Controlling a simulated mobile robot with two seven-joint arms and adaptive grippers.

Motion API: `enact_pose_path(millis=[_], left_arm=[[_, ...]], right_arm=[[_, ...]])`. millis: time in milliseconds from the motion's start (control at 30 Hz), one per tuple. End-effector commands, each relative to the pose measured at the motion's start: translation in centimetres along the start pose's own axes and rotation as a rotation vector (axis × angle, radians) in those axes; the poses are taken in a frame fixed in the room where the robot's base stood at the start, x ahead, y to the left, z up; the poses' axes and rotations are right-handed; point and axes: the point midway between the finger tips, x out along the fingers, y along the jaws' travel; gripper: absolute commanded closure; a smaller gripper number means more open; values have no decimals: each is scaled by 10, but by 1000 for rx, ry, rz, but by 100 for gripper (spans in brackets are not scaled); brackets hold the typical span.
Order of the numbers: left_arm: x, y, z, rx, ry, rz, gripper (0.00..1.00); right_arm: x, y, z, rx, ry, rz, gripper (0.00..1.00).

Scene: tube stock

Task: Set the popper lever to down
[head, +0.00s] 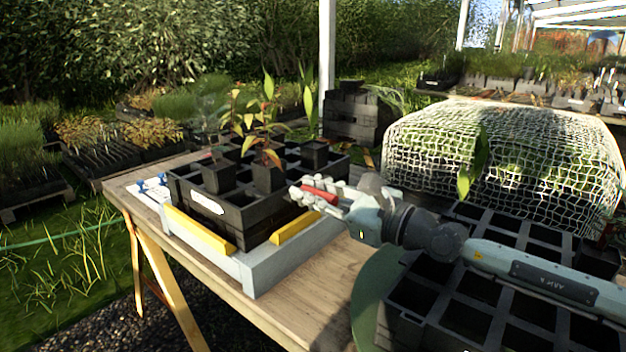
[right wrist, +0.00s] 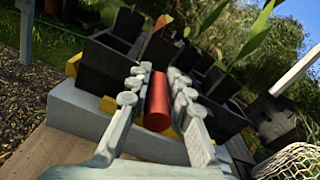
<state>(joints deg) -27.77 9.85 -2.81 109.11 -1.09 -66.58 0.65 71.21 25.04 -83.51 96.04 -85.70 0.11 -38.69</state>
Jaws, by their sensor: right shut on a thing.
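The popper is a pale grey base (head: 262,268) with yellow bars (head: 199,228) on the wooden bench, and a black tray (head: 257,213) of potted seedlings sits on it. My right gripper (head: 318,194) is at the right side of the tray. It is shut on a red cylinder, the grip of the popper lever (head: 321,195). In the right wrist view the red grip (right wrist: 157,103) lies between the two fingers. The rest of the lever is hidden, so I cannot tell its position. My left gripper is not in view.
Black cell trays (head: 489,285) stand at the front right, under my right forearm. A net-covered mound of plants (head: 540,150) is behind them. A white post (head: 327,60) rises at the back. Bare bench (head: 305,305) shows in front of the popper.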

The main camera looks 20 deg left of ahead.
Motion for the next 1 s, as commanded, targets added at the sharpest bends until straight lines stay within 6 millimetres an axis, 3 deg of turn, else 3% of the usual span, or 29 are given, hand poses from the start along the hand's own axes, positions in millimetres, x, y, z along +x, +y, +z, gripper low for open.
enact_pose_path(millis=[133, 167, 300, 667, 1000], left_arm=[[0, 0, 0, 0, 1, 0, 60], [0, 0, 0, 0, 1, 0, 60], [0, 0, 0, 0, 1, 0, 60], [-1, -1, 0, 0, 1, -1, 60], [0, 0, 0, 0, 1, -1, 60]], right_arm=[[0, 1, -3, 8, 4, 1, 100], [0, 1, -3, 8, 4, 1, 77], [0, 0, -2, 6, 3, 1, 61], [0, 0, 1, 2, 0, 2, 61], [0, -9, 26, -6, 1, 1, 61]])
